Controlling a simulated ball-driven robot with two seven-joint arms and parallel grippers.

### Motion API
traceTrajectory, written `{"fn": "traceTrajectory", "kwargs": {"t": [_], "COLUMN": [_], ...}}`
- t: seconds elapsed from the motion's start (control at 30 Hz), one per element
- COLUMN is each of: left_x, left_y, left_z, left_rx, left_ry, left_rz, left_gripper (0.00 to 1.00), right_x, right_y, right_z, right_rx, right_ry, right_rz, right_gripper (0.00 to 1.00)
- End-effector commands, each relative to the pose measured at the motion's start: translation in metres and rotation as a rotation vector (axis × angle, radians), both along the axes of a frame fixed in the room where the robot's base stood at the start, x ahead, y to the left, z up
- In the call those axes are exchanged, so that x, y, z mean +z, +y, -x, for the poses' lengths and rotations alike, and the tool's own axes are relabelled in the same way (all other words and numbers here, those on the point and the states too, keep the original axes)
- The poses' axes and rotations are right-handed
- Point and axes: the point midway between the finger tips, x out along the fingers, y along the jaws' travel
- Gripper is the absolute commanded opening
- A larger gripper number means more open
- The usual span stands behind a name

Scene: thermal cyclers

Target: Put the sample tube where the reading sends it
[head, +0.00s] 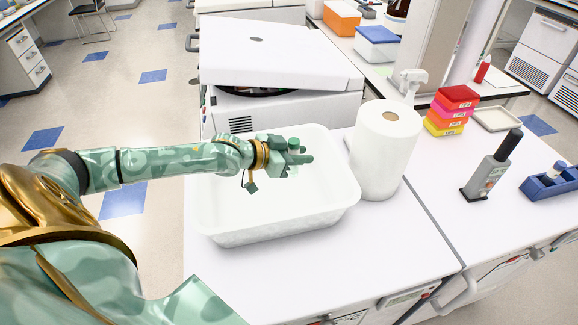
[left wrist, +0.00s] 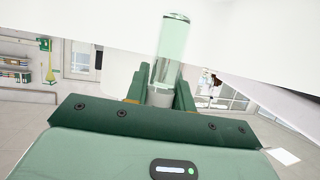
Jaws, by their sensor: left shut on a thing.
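My left gripper (head: 300,157) reaches in from the left over the white open bin (head: 280,229). In the left wrist view the sample tube (left wrist: 172,50), clear and greenish with a grey cap, stands out from between the jaws (left wrist: 160,95), its capped end held there. The gripper is shut on it. In the head view the tube is hard to make out against the white bin. A grey device with a black top (head: 490,170) stands upright on the right of the bench; any reading on it is too small to make out. My right gripper is not in view.
A paper towel roll (head: 385,150) stands right of the bin. A large white machine with a raised lid (head: 270,60) is behind the bin. Stacked coloured boxes (head: 450,112), a shallow tray (head: 497,118) and a blue dispenser (head: 548,186) are at right. The front bench is clear.

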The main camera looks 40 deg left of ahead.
Motion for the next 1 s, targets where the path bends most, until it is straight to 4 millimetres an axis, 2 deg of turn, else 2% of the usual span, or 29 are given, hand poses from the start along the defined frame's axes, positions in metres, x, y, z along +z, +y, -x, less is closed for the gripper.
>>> {"fn": "traceTrajectory", "kwargs": {"t": [0.03,0.1,0.27,0.43,0.5,0.83,0.87,0.9,0.93,1.0], "left_x": [-0.014,-0.027,-0.045,-0.077,-0.082,-0.084,-0.083,-0.083,-0.083,-0.083], "left_y": [-0.001,-0.001,-0.001,-0.001,-0.001,-0.001,-0.001,-0.001,-0.001,-0.001], "left_z": [0.0,0.0,0.0,0.0,0.0,0.001,0.001,0.001,0.001,0.001], "left_rx": [0.0,0.001,-0.001,-0.001,-0.001,-0.002,-0.002,-0.002,-0.002,-0.002], "left_ry": [0.004,0.004,0.002,0.004,0.002,0.001,0.001,0.001,0.001,0.001], "left_rz": [0.002,0.002,0.0,0.001,0.0,0.0,0.0,0.0,0.0,0.0], "left_gripper": [0.02,0.02,0.02,0.02,0.02,0.02,0.3,0.41,0.46,0.46], "right_x": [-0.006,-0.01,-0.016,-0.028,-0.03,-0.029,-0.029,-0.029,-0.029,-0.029], "right_y": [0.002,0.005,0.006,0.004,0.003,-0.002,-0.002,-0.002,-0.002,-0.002], "right_z": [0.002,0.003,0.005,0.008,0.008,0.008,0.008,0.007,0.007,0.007], "right_rx": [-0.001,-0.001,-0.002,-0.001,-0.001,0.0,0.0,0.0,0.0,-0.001], "right_ry": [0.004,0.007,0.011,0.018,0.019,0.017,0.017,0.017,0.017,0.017], "right_rz": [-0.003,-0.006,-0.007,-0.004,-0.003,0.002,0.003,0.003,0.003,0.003], "right_gripper": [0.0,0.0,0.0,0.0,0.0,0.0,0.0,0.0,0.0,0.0]}}
